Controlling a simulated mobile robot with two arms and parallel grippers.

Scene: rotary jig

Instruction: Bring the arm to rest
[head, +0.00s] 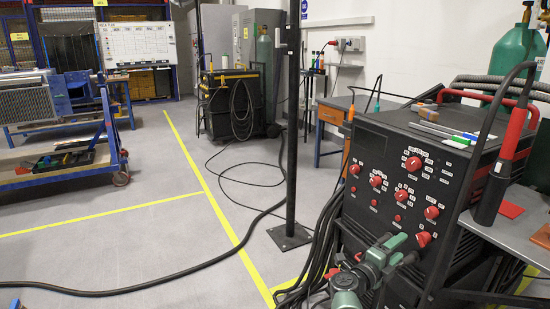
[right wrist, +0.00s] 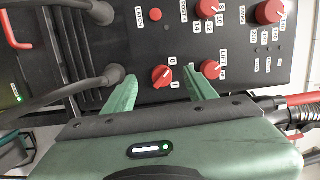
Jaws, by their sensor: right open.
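My right gripper (head: 403,251) is green and reaches up from the bottom of the head view to the front of a black welding machine (head: 385,150). Its two fingers are apart and nothing is held between them. In the right wrist view the open gripper (right wrist: 163,88) points at the panel. A red rotary knob (right wrist: 162,76) marked 0 and 1 shows in the gap between the fingers. This looks like the lowest knob (head: 424,239) in the head view, just beside the fingertips. I cannot tell how far the fingertips are from the panel. My left gripper is not in view.
More red knobs (head: 376,181) cover the panel. Black cables (head: 322,235) hang at its left side. A black post (head: 291,140) stands on the floor further left. A blue cart (head: 60,165) stands at far left. A grey side table (head: 520,230) adjoins the machine's right. Open floor lies left.

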